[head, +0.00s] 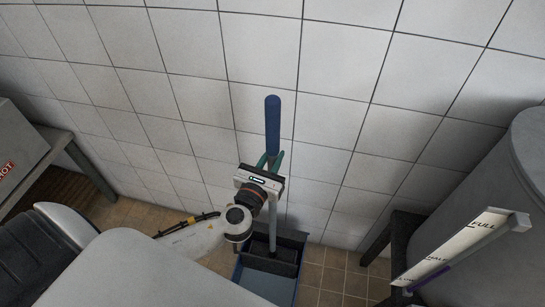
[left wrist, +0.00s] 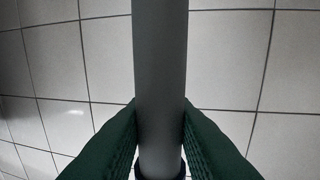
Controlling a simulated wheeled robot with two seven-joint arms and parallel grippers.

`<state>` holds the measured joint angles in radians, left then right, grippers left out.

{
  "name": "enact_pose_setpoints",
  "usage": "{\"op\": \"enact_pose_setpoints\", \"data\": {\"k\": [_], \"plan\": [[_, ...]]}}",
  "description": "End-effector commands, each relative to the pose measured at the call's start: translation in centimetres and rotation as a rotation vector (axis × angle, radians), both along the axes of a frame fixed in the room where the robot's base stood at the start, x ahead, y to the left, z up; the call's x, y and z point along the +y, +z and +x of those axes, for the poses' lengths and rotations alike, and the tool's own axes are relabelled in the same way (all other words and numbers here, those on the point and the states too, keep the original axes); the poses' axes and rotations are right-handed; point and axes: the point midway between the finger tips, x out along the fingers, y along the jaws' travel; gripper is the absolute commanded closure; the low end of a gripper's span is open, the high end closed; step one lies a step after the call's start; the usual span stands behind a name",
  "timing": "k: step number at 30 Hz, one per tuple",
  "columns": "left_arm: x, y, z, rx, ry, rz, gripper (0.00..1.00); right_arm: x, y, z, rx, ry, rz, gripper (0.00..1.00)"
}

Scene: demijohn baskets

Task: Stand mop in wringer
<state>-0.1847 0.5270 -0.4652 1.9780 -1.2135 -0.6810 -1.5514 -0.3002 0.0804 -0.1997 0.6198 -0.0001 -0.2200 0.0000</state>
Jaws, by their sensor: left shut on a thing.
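The mop stands close to upright, with a blue grip (head: 272,125) at its top and a grey shaft (left wrist: 160,60) below. My left gripper (head: 270,161) is shut on the shaft just below the blue grip. In the left wrist view its green fingers (left wrist: 160,135) press on both sides of the shaft. The shaft runs down behind my gripper and wrist toward a blue bucket (head: 262,285) with a dark wringer (head: 285,268) at its top. The mop's lower end is at the wringer, but I cannot tell how deep it sits. My right gripper is not in view.
A tiled wall (head: 340,60) rises close behind the mop. A grey tank (head: 500,190) with a level gauge (head: 462,243) stands at the right. A table with a grey box (head: 18,150) marked HOT is at the left. Brown floor tiles (head: 335,280) show beside the bucket.

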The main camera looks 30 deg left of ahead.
Motion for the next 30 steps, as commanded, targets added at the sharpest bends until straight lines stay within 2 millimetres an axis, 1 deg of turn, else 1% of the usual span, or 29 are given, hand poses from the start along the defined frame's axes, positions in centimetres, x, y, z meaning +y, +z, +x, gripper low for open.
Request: {"op": "enact_pose_setpoints", "data": {"k": [18,19,23,24,29,30], "plan": [[0.0,-0.6,0.1,-0.006,0.000,0.000,1.00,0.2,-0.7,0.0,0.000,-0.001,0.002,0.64],[0.0,-0.6,0.1,-0.006,0.000,0.000,0.75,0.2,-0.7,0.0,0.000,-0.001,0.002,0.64],[0.0,-0.7,0.1,-0.004,0.000,-0.001,0.54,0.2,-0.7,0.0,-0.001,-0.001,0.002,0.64],[0.0,-0.7,0.0,-0.004,0.000,-0.001,0.52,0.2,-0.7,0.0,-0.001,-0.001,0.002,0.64],[0.0,-0.8,0.0,-0.002,0.000,0.000,0.52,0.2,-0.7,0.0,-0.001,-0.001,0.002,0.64],[0.0,-1.1,-0.1,0.005,0.000,0.000,0.52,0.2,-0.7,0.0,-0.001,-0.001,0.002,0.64]]}}
